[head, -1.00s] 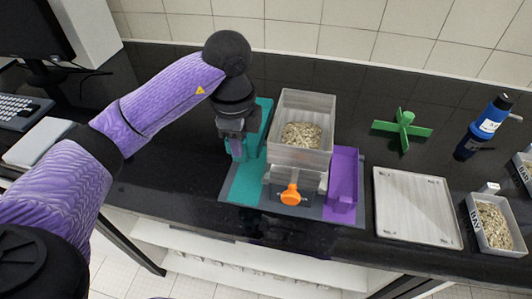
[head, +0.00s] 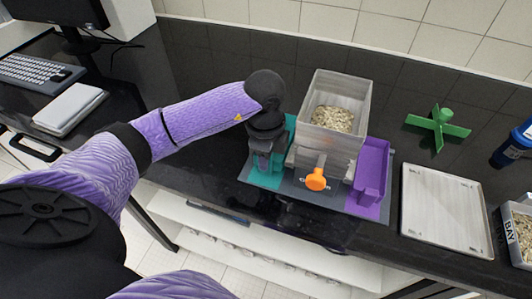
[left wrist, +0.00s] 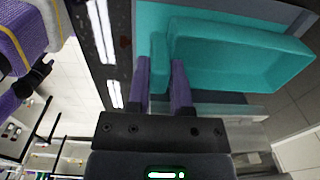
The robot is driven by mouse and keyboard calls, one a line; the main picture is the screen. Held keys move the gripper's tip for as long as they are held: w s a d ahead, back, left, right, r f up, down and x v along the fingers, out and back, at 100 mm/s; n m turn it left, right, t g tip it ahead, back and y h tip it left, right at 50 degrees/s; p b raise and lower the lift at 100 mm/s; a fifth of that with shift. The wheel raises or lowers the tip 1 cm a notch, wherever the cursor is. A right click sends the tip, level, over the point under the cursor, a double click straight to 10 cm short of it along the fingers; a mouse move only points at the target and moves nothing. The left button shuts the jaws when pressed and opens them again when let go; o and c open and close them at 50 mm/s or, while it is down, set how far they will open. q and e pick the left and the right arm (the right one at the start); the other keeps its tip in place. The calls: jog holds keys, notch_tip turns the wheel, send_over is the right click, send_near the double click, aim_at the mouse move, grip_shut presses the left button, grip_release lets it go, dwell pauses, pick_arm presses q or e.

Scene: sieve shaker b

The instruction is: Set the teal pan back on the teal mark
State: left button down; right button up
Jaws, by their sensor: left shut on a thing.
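The teal pan (left wrist: 240,58) is a shallow open box that fills the upper right of the left wrist view. In the head view it shows partly (head: 290,125), left of the shaker (head: 320,160), mostly behind my left gripper. My left gripper (head: 266,165) is shut on the pan's near edge; its purple fingers (left wrist: 165,85) straddle it in the left wrist view. The teal mark (head: 262,180) shows at the left of the grey base, under and in front of the gripper. I cannot tell whether the pan touches it. My right gripper is not in view.
A clear bin of flakes (head: 333,118) sits on the shaker, which has an orange knob (head: 316,180). A purple pan (head: 371,172) is at its right. A grey tray (head: 445,212) and green cross (head: 437,128) lie farther right. The counter left of the base is clear.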

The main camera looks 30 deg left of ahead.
pick_arm(q)
jog(key=shift+f, duration=0.2)
jog(key=c, duration=0.5)
grip_release()
jog(key=r+p, duration=0.3)
jog(key=r, duration=1)
jog(key=shift+s+r, duration=0.15)
jog(key=shift+s, duration=0.05)
